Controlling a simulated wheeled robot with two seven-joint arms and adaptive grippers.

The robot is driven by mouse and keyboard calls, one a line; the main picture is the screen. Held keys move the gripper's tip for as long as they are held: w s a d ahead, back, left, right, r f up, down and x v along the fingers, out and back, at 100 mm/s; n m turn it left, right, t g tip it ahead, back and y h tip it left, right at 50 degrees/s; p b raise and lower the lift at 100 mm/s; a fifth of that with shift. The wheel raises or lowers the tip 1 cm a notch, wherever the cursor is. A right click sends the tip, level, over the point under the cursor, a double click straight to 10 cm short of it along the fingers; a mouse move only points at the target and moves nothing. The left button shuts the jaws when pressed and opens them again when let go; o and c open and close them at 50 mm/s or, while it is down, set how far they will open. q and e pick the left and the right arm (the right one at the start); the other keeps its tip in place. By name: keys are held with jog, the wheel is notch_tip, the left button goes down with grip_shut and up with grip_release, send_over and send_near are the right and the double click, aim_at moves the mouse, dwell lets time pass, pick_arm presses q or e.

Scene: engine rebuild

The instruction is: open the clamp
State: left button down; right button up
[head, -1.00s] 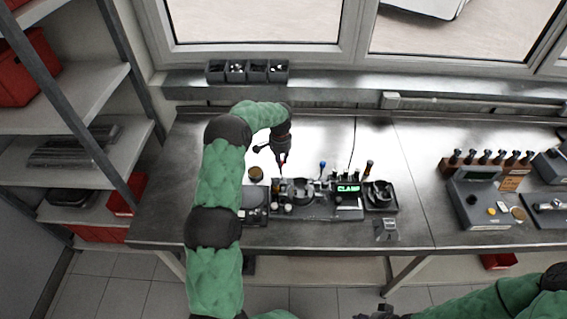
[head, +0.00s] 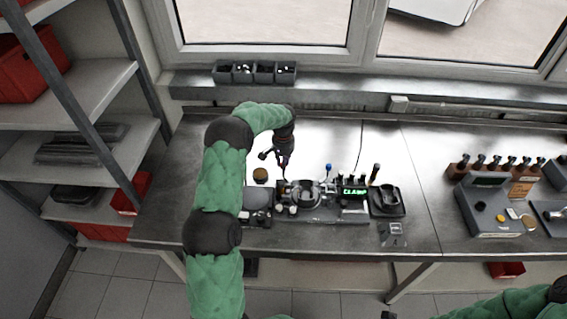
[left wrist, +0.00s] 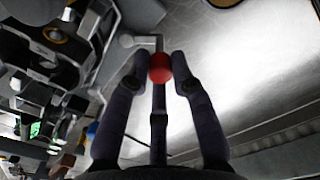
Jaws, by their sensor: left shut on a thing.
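The clamp fixture (head: 318,214) stands on the metal bench, with a small screen (head: 354,192) showing green letters that seem to read CLAMP. A red ball knob (left wrist: 160,68) on a thin grey lever (left wrist: 148,42) belongs to it. My left gripper (head: 283,168) points down at the left end of the fixture. In the left wrist view its dark fingers (left wrist: 160,76) are shut around the red knob. The gripper hides the knob in the head view. Only a dark sliver, probably my right gripper (head: 388,315), shows at the bottom edge; its jaws cannot be made out.
A blue-topped pin (head: 328,168) stands behind the fixture. A black tray with a round part (head: 386,201) sits to its right. A gold-topped round container (head: 260,174) is left of my gripper. A rack of tools (head: 492,168) stands far right. The back of the bench is mostly clear.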

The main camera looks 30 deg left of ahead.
pick_arm(q)
jog(key=c, duration=1.1)
grip_release()
jog(key=shift+o, duration=0.2)
notch_tip(320, 180, up, 12)
